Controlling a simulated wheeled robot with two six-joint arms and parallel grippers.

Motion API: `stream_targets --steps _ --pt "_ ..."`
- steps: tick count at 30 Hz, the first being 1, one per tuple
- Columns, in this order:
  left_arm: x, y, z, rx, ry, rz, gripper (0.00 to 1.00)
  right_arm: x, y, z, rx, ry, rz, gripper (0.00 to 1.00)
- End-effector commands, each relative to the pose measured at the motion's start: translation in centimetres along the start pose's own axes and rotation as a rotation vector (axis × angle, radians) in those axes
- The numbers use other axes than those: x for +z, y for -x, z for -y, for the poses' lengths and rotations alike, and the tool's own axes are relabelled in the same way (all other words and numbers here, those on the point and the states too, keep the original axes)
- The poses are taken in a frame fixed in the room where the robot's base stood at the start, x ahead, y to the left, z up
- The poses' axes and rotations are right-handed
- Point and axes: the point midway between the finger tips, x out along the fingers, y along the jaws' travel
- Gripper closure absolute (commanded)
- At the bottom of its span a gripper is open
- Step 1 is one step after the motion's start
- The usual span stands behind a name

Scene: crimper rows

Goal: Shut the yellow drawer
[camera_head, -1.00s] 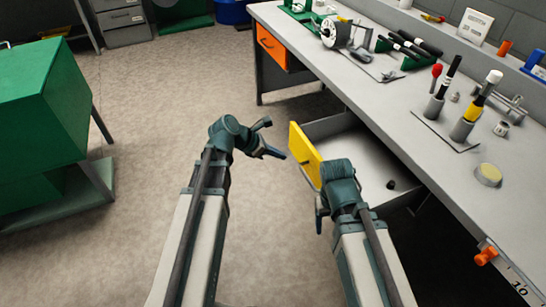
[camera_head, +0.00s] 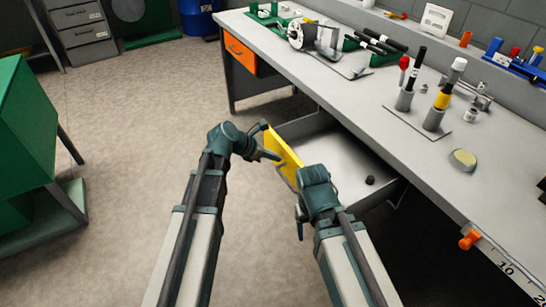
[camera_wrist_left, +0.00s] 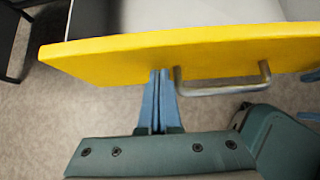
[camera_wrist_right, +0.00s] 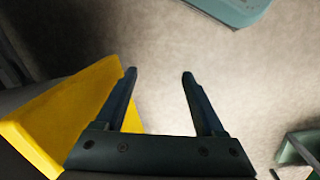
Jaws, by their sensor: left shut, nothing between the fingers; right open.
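The yellow drawer (camera_head: 283,149) is pulled out from under the grey workbench, and its tray (camera_head: 345,150) shows with a small dark round object (camera_head: 370,180) inside. My left gripper (camera_head: 275,156) is shut and empty, its tips at the yellow front. In the left wrist view the closed fingers (camera_wrist_left: 159,78) meet the lower edge of the yellow front (camera_wrist_left: 210,52), left of its metal handle (camera_wrist_left: 222,88). My right gripper (camera_wrist_right: 158,75) is open and empty, pointing at the floor beside the yellow front (camera_wrist_right: 65,115). In the head view its fingers are mostly hidden.
The workbench (camera_head: 420,165) carries several tools and holders. An orange drawer (camera_head: 240,55) sits shut farther back. A green cabinet (camera_head: 22,135) stands at the left. The floor (camera_head: 130,180) between it and the bench is clear.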

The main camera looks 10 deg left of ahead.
Motion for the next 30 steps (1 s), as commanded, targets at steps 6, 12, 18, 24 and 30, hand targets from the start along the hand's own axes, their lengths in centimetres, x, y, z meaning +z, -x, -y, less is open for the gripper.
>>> stream_targets --steps 6,12,18,24,30 --pt "1.0 -1.0 -0.1 -0.002 -0.001 0.000 1.00 0.0 0.0 0.0 0.000 0.000 0.000 0.29" --pt "3.9 -3.9 -0.2 -0.004 -0.003 0.000 1.00 0.0 0.0 0.0 0.000 0.000 0.000 0.29" --pt "7.9 -7.9 -0.2 -0.003 -0.003 0.001 1.00 0.0 0.0 0.0 0.000 0.000 0.000 0.29" --pt "11.5 -11.5 -0.2 -0.003 -0.002 0.001 1.00 0.0 0.0 0.0 0.000 0.000 0.000 0.29" --pt "14.4 -14.4 -0.2 -0.001 -0.001 0.001 1.00 0.0 0.0 0.0 0.000 0.000 0.000 0.29"
